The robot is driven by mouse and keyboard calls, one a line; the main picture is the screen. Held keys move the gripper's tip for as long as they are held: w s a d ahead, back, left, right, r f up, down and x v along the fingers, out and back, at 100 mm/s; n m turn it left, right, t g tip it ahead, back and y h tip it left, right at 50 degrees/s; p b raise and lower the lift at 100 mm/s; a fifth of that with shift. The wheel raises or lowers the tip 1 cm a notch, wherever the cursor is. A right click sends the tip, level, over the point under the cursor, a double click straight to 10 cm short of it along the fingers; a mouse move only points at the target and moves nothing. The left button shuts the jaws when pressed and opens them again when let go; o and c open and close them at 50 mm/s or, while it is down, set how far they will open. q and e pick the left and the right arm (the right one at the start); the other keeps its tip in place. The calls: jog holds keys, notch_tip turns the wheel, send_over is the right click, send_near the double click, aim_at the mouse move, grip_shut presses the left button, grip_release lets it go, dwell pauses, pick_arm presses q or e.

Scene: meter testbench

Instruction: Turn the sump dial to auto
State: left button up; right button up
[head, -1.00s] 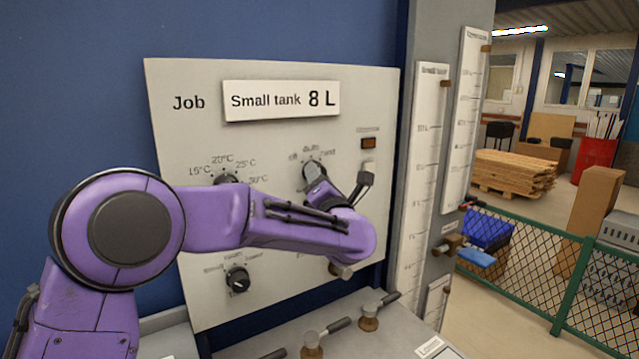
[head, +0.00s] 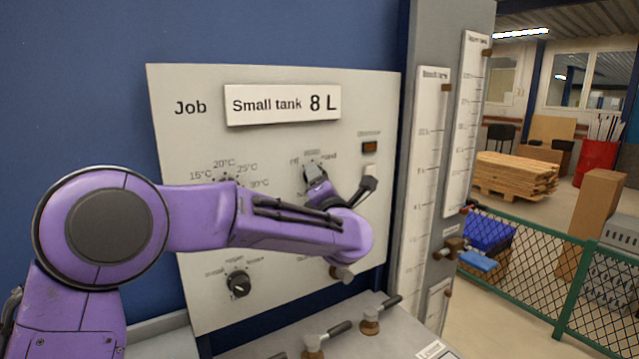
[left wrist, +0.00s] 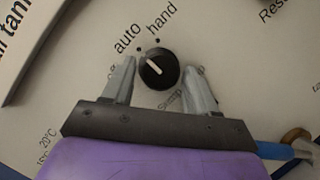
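The sump dial (left wrist: 159,69) is a round black knob with a white pointer line on the pale panel. In the left wrist view its line points up-left, on the side of the "auto" label; I cannot tell whether it meets the auto dot exactly. "Hand" is printed above, and the "off" label is mostly hidden by a finger. My left gripper (left wrist: 159,66) is open, its fingers on either side of the knob with visible gaps. In the head view the left gripper (head: 318,180) is at the panel in front of the dial, largely covering it. My right gripper is not in view.
Levers (head: 370,320) stand on the ledge below. Tall gauges (head: 425,180) are at right.

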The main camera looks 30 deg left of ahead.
pick_arm(q)
jog(key=shift+o, duration=0.2)
jog(key=b+v, duration=0.5)
jog(key=v, duration=0.5)
jog(key=shift+s, duration=0.15)
jog(key=shift+d+f, duration=0.1)
